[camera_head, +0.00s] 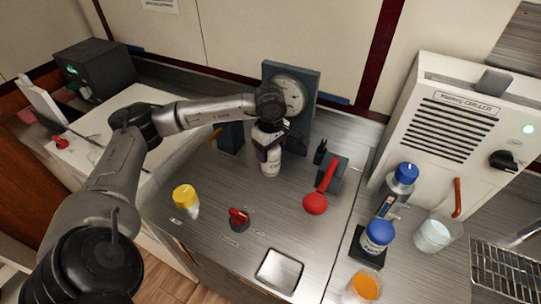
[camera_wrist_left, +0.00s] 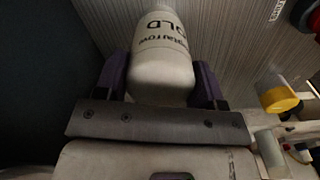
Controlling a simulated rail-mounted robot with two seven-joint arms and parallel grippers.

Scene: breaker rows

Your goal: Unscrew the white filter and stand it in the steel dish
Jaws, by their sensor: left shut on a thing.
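The white filter (camera_head: 270,167) is a white cylinder with dark lettering, in front of the blue-grey gauge panel (camera_head: 306,82). My left gripper (camera_head: 268,142) is shut on it from above. In the left wrist view the filter (camera_wrist_left: 163,70) sits between the two purple fingers (camera_wrist_left: 162,78), with "OLD" readable on its side. Whether it is still joined to a mount cannot be told, as the gripper hides that part. The steel dish (camera_head: 279,271) is a square shallow tray at the front of the counter, empty. My right gripper is not in view.
A yellow-capped jar (camera_head: 186,198), a red knob (camera_head: 238,218) and a red ladle-like tool (camera_head: 316,203) stand around the dish. Blue-capped containers (camera_head: 377,236), a beaker (camera_head: 432,236) and a chiller (camera_head: 458,115) are right. Counter between filter and dish is mostly clear.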

